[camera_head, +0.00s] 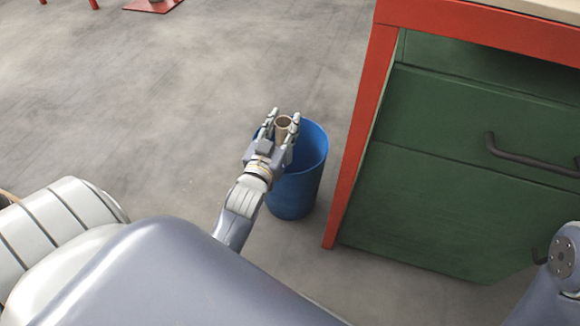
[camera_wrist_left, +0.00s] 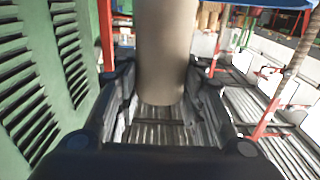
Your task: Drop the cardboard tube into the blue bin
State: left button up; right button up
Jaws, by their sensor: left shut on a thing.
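The cardboard tube (camera_head: 283,122) is a short brown hollow cylinder. My left gripper (camera_head: 280,125) is shut on it, with a finger on either side. In the head view the gripper and tube overlap the open top of the blue bin (camera_head: 308,172), which stands on the floor. The exact height of the tube above the rim is hard to tell. In the left wrist view the tube (camera_wrist_left: 165,55) stands between the fingers of the gripper (camera_wrist_left: 160,95). My right gripper is not in view.
A green drawer cabinet (camera_head: 450,165) with a red frame (camera_head: 358,130) and a dark handle (camera_head: 530,157) stands close to the right of the bin. The grey floor (camera_head: 180,100) to the left and behind is mostly clear. A red base lies far back (camera_head: 155,5).

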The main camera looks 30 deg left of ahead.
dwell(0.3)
pick_arm(q)
jog(key=o, duration=1.1)
jog(key=shift+s, duration=0.1)
jog(key=shift+v, duration=3.65)
